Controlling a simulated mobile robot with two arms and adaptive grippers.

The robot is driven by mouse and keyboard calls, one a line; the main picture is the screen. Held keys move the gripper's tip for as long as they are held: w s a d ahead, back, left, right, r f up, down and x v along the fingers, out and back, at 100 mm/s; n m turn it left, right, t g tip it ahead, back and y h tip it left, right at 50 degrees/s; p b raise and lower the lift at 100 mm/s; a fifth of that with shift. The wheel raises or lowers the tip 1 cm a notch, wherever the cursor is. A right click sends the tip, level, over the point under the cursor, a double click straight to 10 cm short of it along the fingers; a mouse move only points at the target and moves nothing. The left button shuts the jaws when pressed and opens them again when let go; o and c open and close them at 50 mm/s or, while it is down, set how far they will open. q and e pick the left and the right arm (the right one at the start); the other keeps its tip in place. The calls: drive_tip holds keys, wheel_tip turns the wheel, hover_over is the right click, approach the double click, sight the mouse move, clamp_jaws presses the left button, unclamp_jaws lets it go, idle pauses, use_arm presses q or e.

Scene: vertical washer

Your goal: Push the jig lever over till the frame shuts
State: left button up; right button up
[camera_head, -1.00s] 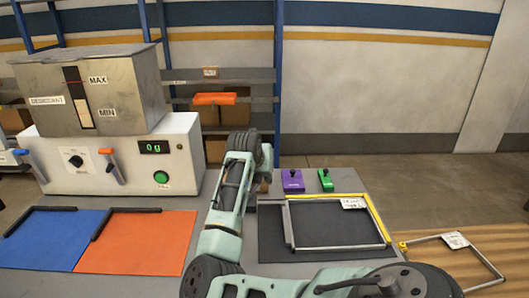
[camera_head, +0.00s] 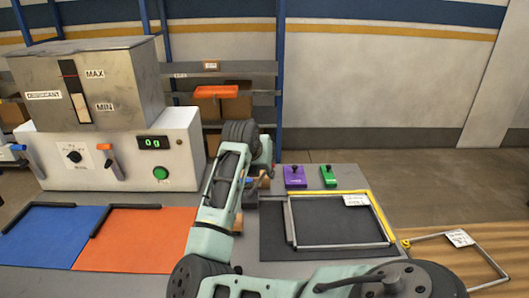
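The jig is a dark mat (camera_head: 275,243) on the grey bench, right of centre. On it lies a rectangular frame with a yellow bar (camera_head: 325,192) along the back and right, and grey bars (camera_head: 291,222) at the left and front. A white label sits at its back right corner. A short dark bar (camera_head: 271,198), perhaps the jig lever, sticks out left from the frame's back left corner. My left gripper (camera_head: 258,186) is beside that bar's left end, mostly hidden by my arm; contact and finger opening are unclear. My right gripper is out of view.
Another frame (camera_head: 458,238) lies on the wooden surface at right. Blue (camera_head: 40,235) and orange (camera_head: 140,238) mats and a desiccant machine (camera_head: 120,155) are at left.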

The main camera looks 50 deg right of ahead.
use_arm(q)
drive_tip(key=shift+s+a+f, duration=0.1)
drive_tip(key=shift+s+a, duration=0.1)
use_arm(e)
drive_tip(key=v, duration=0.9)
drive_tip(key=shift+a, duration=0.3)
